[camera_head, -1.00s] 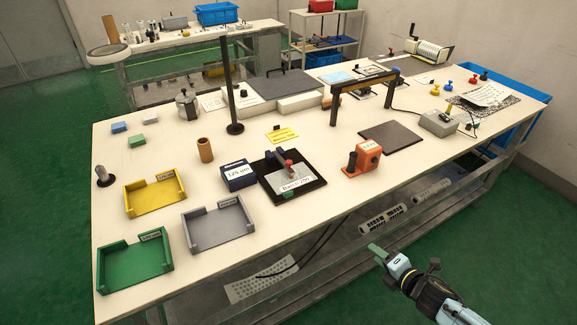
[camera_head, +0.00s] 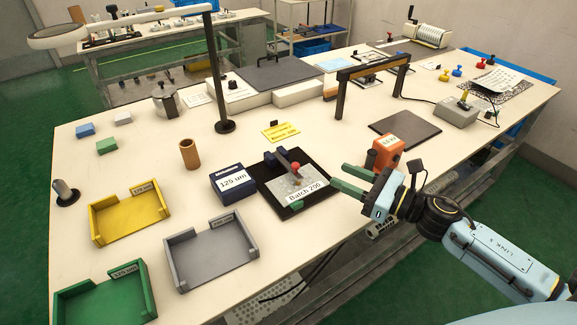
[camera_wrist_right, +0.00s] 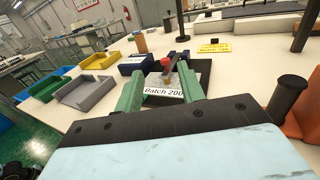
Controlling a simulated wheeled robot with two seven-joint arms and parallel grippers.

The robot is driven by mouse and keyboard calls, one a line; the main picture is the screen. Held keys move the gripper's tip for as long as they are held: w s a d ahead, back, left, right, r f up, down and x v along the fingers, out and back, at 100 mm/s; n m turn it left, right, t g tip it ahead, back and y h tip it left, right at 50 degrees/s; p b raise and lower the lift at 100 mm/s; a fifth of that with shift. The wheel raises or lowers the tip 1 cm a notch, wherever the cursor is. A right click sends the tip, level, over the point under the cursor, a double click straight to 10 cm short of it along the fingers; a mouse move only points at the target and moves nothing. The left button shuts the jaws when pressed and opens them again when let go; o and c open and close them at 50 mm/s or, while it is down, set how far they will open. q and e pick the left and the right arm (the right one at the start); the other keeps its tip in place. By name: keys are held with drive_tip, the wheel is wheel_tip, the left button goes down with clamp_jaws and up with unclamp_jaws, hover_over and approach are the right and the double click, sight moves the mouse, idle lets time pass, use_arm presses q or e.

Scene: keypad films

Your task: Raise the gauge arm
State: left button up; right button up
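The gauge arm (camera_head: 283,161) is a dark bar with a red knob (camera_head: 296,168), lying low over a grey film labelled "Batch 200" (camera_head: 300,188) on a black base plate (camera_head: 267,175). The red knob also shows in the right wrist view (camera_wrist_right: 165,63), beyond the fingers. My right gripper (camera_head: 340,178) comes in from the right. Its two green fingers are spread, with nothing between them, just right of the base plate and apart from the knob. In the right wrist view the gripper (camera_wrist_right: 160,90) frames the film label. My left gripper is out of view.
An orange device (camera_head: 388,150) stands close behind my right gripper. A dark blue "125 um" box (camera_head: 232,184) sits left of the gauge. Yellow (camera_head: 130,212), grey (camera_head: 212,243) and green (camera_head: 105,295) trays lie at the left. A lamp post (camera_head: 217,80) rises behind.

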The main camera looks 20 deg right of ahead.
sight(296, 164)
drive_tip(key=f+b, duration=0.1)
drive_tip(key=f, duration=0.2)
drive_tip(key=shift+w+b, duration=0.2)
drive_tip(key=shift+b, duration=0.2)
drive_tip(key=shift+w+f+b, duration=0.15)
drive_tip(key=shift+f+b, duration=0.1)
drive_tip(key=shift+b, duration=0.05)
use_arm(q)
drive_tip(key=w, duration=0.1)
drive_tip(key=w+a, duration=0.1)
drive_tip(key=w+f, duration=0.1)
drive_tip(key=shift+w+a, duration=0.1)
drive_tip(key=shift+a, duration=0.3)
use_arm(e)
drive_tip(key=x, duration=1.3)
drive_tip(key=shift+r, duration=0.1)
drive_tip(key=shift+c, duration=0.5)
clamp_jaws()
